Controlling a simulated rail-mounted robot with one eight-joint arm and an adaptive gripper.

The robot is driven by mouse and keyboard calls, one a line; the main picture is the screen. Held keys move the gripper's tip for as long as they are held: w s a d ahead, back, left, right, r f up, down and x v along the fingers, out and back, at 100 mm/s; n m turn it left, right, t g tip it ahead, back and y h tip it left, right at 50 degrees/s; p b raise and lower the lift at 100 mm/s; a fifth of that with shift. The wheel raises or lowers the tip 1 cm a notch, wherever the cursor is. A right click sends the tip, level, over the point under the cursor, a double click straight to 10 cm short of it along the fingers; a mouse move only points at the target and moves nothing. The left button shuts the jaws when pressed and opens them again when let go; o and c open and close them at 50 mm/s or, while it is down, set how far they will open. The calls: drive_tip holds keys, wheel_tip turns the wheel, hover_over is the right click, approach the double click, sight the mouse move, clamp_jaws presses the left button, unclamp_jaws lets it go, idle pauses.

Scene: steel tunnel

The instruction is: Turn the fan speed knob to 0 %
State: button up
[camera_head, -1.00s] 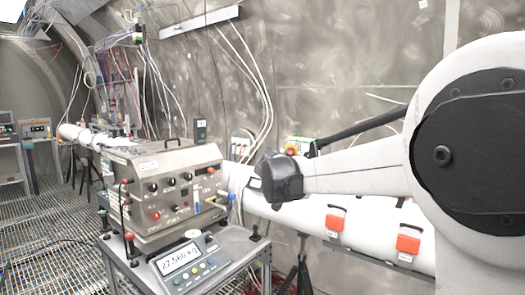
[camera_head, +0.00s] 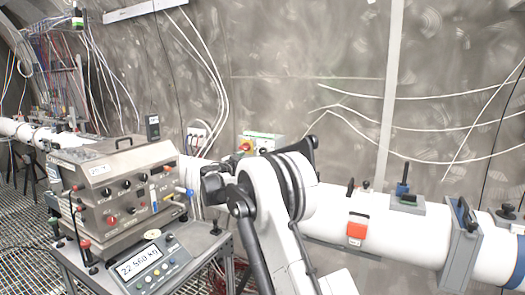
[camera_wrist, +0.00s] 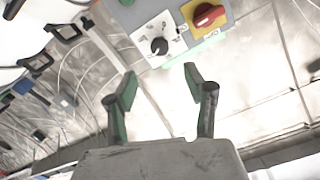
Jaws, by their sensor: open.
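In the wrist view a grey control box shows upside down at the top. It carries a black knob (camera_wrist: 159,46) with a white pointer on a white dial plate, and a red rotary switch (camera_wrist: 207,16) on a yellow plate. The dial marks are too small to read. My gripper (camera_wrist: 160,72) is open and empty; its two green-and-dark fingers stand apart below the black knob, not around it. In the head view the control box (camera_head: 263,140) is on the far wall behind my arm; the black knob cannot be made out there. My gripper's fingers are not clear there.
A metal instrument box (camera_head: 140,205) with several knobs stands on a cart left of my arm. A scale display (camera_head: 138,264) lies in front of it. Cables hang along the wall.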

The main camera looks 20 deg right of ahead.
drive_tip(key=p+x, duration=0.3)
drive_tip(key=x, duration=1)
drive_tip(key=shift+d, duration=0.25)
clamp_jaws()
